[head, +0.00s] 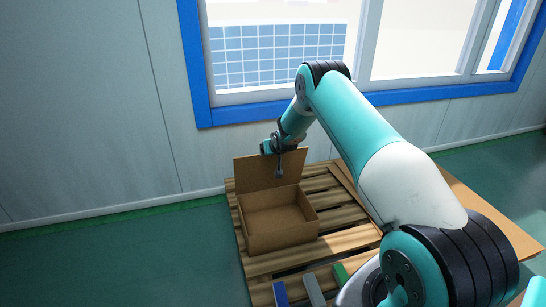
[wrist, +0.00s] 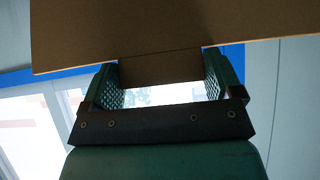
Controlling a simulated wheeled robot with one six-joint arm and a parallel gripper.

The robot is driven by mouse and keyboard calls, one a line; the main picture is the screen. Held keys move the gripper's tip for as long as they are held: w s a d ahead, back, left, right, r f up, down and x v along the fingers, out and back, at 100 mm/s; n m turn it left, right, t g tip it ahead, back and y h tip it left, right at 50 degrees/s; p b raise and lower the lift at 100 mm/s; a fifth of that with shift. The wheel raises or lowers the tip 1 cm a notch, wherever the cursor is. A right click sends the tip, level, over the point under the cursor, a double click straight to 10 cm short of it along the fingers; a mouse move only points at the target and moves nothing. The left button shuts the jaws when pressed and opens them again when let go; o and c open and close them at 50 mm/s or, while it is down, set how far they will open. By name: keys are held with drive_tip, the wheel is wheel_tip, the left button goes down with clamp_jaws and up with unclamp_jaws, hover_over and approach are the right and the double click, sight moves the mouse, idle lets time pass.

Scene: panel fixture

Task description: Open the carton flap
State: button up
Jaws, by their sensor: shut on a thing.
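The carton (head: 279,228) is an open brown cardboard box on a wooden pallet. Its flap (head: 250,178) stands raised, close to upright, along the far edge, and the inside of the box shows. My gripper (head: 279,168) is at the flap's upper part. In the wrist view the flap (wrist: 90,35) spans the top of the picture as a brown panel. A brown tab (wrist: 160,68) at its edge sits between the two green fingers of my gripper (wrist: 162,72), which are shut on it. The fingertips are partly hidden by the panel.
The slatted pallet (head: 345,240) carries the carton. Blue, grey and green pieces stand at its front edge. A wall with a blue-framed window (head: 290,108) is behind. Green floor (head: 130,260) is free at the left.

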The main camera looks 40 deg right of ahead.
drive_tip(key=shift+g+y, duration=0.3)
drive_tip(key=shift+g, duration=0.4)
drive_tip(key=w+b, duration=0.1)
drive_tip(key=w, duration=0.1)
drive_tip(key=w+d+b, duration=0.1)
drive_tip(key=w+b, duration=0.1)
drive_tip(key=w+d+b, duration=0.1)
drive_tip(key=w, duration=0.1)
drive_tip(key=shift+w+d+r+b, duration=0.1)
drive_tip(key=shift+w+b, duration=0.25)
drive_tip(key=shift+w+d+b, duration=0.25)
drive_tip(key=shift+w+b, duration=0.3)
drive_tip(key=shift+b, duration=0.1)
drive_tip(key=shift+w+d+r+b, duration=0.1)
drive_tip(key=shift+w+r+b, duration=0.25)
drive_tip(key=shift+b, duration=0.1)
drive_tip(key=o, duration=1.1)
drive_tip(key=p+v, duration=0.5)
drive_tip(key=v, duration=1.2)
drive_tip(key=shift+s+r, duration=0.1)
drive_tip(key=shift+r, duration=0.05)
